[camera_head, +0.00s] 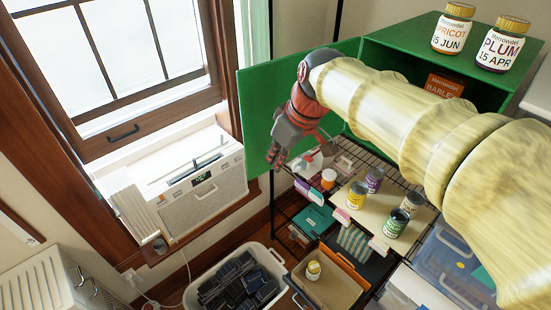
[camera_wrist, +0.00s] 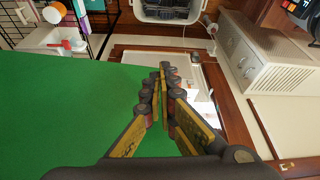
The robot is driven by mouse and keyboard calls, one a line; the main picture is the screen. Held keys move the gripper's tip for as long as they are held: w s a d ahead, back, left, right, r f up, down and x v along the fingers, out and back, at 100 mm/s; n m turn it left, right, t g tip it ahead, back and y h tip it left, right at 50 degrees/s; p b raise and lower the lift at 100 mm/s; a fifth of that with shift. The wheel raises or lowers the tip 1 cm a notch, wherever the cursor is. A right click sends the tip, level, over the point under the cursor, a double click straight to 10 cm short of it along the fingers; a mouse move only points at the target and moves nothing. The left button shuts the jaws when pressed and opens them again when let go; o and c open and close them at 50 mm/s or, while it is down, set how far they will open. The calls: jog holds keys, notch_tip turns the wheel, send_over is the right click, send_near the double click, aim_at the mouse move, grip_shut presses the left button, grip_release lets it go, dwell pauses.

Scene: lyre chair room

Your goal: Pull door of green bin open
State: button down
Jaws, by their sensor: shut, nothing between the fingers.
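The green bin (camera_head: 395,45) stands on top of a wire shelf at the upper right. Its green door (camera_head: 262,92) is swung out to the left, and the bin's front is open at the right, with an orange-labelled item (camera_head: 445,87) inside. My gripper (camera_head: 275,160) is in front of the door, near its lower edge, fingers pointing down. In the wrist view the door (camera_wrist: 60,110) fills the left side, and my gripper (camera_wrist: 166,75) is shut and empty beside it. I cannot tell whether it touches the door. My arm hides part of the bin's front.
Two jars (camera_head: 452,28) stand on the bin. Several jars, including a yellow one (camera_head: 356,195), stand on the shelf below. A white air conditioner (camera_head: 190,180) sits at the window to the left. A white tub (camera_head: 275,258) is on the floor.

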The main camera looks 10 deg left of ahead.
jog(key=shift+s+d+r+m, duration=0.5)
jog(key=shift+s+d+r, duration=0.9)
jog(key=shift+r, duration=3.2)
jog(key=s+d+f+m+t+h+b, duration=0.1)
jog(key=s+d+f+m+b, duration=0.4)
jog(key=d+f, duration=0.8)
jog(key=s+d+f+m+t+h+b, duration=0.2)
jog(key=s+d+f+m+b, duration=0.4)
jog(key=s+d+f+b, duration=0.4)
jog(key=s+d+f, duration=0.1)
jog(key=d+f, duration=0.3)
jog(key=f, duration=0.2)
jog(key=shift+s+f+h+b, duration=0.2)
jog(key=shift+s+h+b, duration=0.05)
jog(key=shift+h+b, duration=0.15)
